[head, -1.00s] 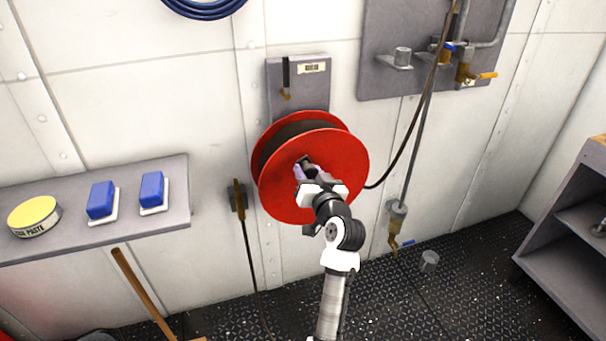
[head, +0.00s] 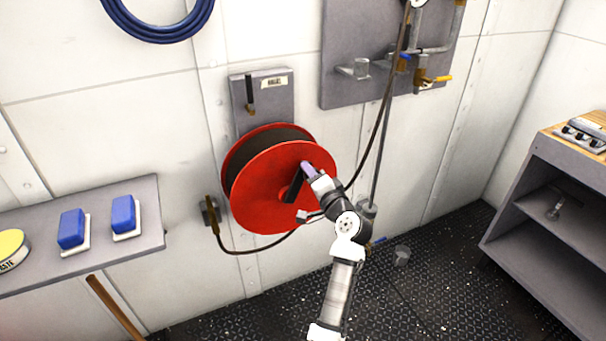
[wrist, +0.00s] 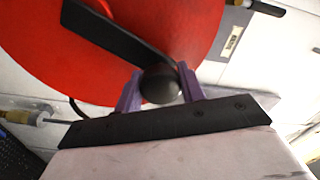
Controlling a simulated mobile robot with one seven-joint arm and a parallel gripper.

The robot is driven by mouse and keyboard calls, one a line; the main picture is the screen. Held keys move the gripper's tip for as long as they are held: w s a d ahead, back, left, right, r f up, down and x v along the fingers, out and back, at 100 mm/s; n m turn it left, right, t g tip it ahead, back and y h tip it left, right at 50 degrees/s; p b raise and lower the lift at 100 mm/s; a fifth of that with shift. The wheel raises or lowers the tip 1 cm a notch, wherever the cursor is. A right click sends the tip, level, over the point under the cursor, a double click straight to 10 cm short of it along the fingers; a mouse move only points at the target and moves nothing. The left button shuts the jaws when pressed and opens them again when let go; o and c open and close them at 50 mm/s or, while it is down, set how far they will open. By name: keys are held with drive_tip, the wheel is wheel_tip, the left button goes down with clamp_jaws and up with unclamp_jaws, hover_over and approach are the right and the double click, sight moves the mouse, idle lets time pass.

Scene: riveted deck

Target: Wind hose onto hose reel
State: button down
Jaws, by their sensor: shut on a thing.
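The red hose reel (head: 262,195) is mounted on the wall below a grey bracket plate. Dark hose (head: 262,144) shows wound between its two red discs. A black crank arm (head: 292,188) runs from the hub to the upper right of the front disc. My gripper (head: 309,171) is at the crank's outer end. In the wrist view my gripper's purple fingers (wrist: 160,88) are shut on a dark round crank knob (wrist: 159,82). The hose's free length (head: 258,246) runs under the reel to a brass-coloured nozzle (head: 212,215) at its left, against the wall. My arm hides part of the hose.
A shelf (head: 100,240) with blue blocks and a yellow-topped tin is at the left. A pipe panel (head: 345,60) with valves is at the upper right. A grey shelf unit (head: 545,190) stands at the right.

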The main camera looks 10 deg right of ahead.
drive_tip(key=shift+w+d+f+m, duration=0.15)
drive_tip(key=shift+d+f+m, duration=0.1)
drive_tip(key=shift+d+m, duration=0.25)
drive_tip(key=shift+w+d+f+m, duration=0.1)
drive_tip(key=shift+d+f+m, duration=0.1)
drive_tip(key=shift+d+m, duration=0.3)
drive_tip(key=c, duration=0.9)
unclamp_jaws()
drive_tip(key=shift+o, duration=0.2)
drive_tip(key=shift+s, duration=0.1)
drive_tip(key=b+v, duration=0.2)
drive_tip(key=v, duration=1.1)
drive_tip(key=shift+s, duration=0.25)
